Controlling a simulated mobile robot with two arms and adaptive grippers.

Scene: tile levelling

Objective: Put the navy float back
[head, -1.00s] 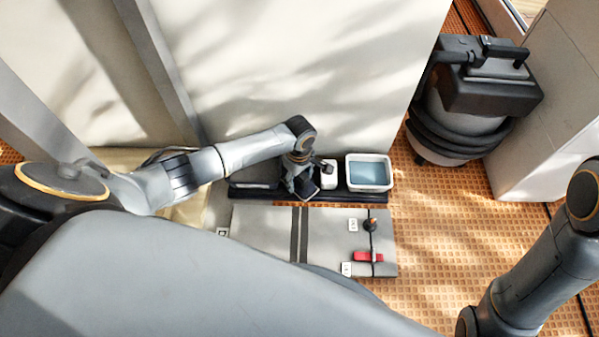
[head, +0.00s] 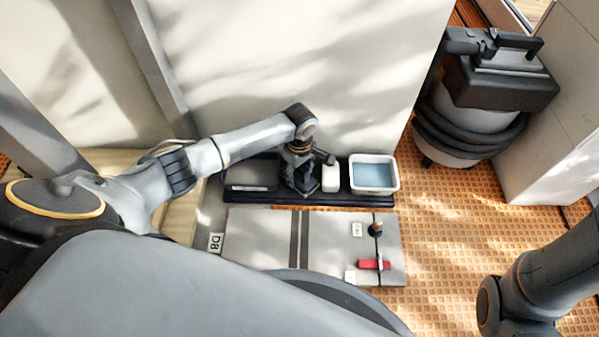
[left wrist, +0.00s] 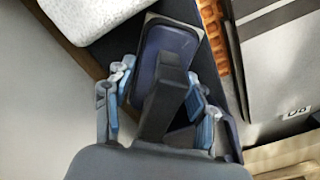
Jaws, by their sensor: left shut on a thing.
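My left gripper (head: 302,186) is over the dark shelf strip (head: 320,200) at the foot of the pale wall, between a dark tray and a white block. In the left wrist view its fingers (left wrist: 160,112) are shut on the dark handle of the navy float (left wrist: 170,48). The float's rounded navy pad shows beyond the handle, over or on the strip; I cannot tell whether it touches. In the head view the gripper hides most of the float. My right gripper is out of view; only part of that arm shows at the right.
A dark tray (head: 252,173) lies left of the gripper. The white block (head: 331,178) and a white tub (head: 398,175) of bluish water stand to its right. Grey tiles (head: 340,225) with a red piece (head: 374,264) lie in front. A vacuum cleaner (head: 495,90) stands at the back right.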

